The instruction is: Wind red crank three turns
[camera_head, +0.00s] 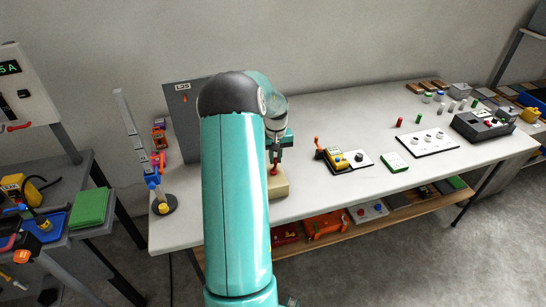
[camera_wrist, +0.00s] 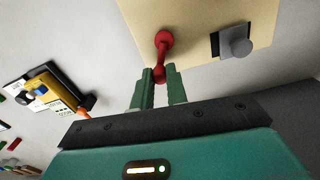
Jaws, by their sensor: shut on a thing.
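The red crank (camera_wrist: 162,42) shows in the wrist view as a red arm with rounded ends on a cream box (camera_wrist: 195,25). My gripper (camera_wrist: 160,75) is shut on the crank's lower end, with a green finger on each side of it. In the head view the crank (camera_head: 274,169) is a small red spot under my gripper (camera_head: 274,158). The cream box (camera_head: 279,187) stands at the table's front edge there. My arm hides part of the table around it.
A grey knob on a square plate (camera_wrist: 235,42) sits beside the crank on the box. On the white table (camera_head: 330,205), a yellow device (camera_head: 333,158) stands to the right and a grey panel (camera_head: 181,115) behind. A stand with a round dark base (camera_head: 165,205) is at left.

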